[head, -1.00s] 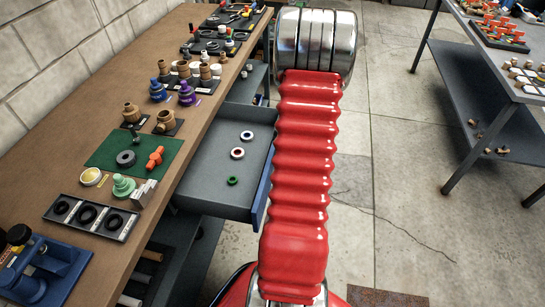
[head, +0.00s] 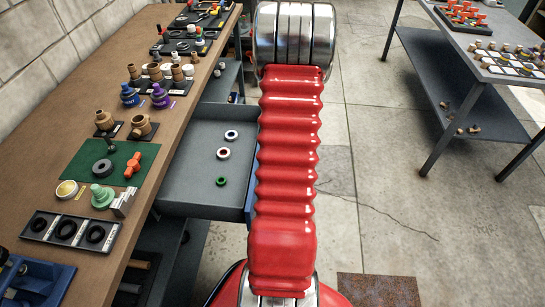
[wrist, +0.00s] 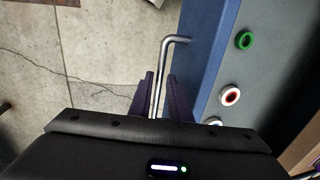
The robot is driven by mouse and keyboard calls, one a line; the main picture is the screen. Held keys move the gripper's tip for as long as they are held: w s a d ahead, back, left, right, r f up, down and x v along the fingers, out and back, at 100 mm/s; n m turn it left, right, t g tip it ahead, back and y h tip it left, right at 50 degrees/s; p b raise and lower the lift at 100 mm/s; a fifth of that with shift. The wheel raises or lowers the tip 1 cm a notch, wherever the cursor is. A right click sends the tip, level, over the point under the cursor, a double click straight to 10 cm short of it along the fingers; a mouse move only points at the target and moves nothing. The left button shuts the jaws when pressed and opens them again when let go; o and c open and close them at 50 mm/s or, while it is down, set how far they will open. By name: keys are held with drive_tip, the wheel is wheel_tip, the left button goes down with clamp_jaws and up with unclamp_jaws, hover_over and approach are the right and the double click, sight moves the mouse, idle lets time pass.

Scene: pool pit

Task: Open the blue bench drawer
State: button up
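The blue bench drawer (head: 185,200) is pulled out from under the wooden bench top, with its grey inside showing in the head view. Its blue front (wrist: 201,62) and silver bar handle (wrist: 166,62) show in the wrist view. The gripper is hidden behind my red arm in the head view. A green ring (wrist: 244,40), a red and white ring (wrist: 230,96) and a partly covered white ring (wrist: 213,122) lie in the drawer.
The wooden bench top (head: 60,145) carries fittings, a green mat (head: 88,172) and a tray of black rings (head: 68,245). A grey table (head: 470,60) with a lower shelf stands at the right. Concrete floor (head: 380,190) between them is clear.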

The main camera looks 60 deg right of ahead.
wheel_tip(320, 180, up, 14)
drive_tip(key=s+d, duration=0.1)
drive_tip(key=s, duration=0.1)
drive_tip(key=shift+s+f, duration=0.15)
drive_tip(key=shift+f, duration=0.1)
idle(0.9)
drive_tip(key=w+a+r+n+t, duration=0.1)
drive_tip(key=a+r+n, duration=0.3)
drive_tip(key=a, duration=1.1)
drive_tip(key=w+a+r+n+t, duration=0.1)
drive_tip(key=a+r+n, duration=0.3)
drive_tip(key=a, duration=1.1)
drive_tip(key=w+a+r+n+t, duration=0.1)
drive_tip(key=a+r+n, duration=0.4)
drive_tip(key=a, duration=1.1)
wheel_tip(320, 180, up, 4)
drive_tip(key=shift+w+f+t+h, duration=0.2)
drive_tip(key=shift+w+t+h, duration=0.1)
drive_tip(key=shift+h, duration=0.1)
drive_tip(key=shift+s+d, duration=0.1)
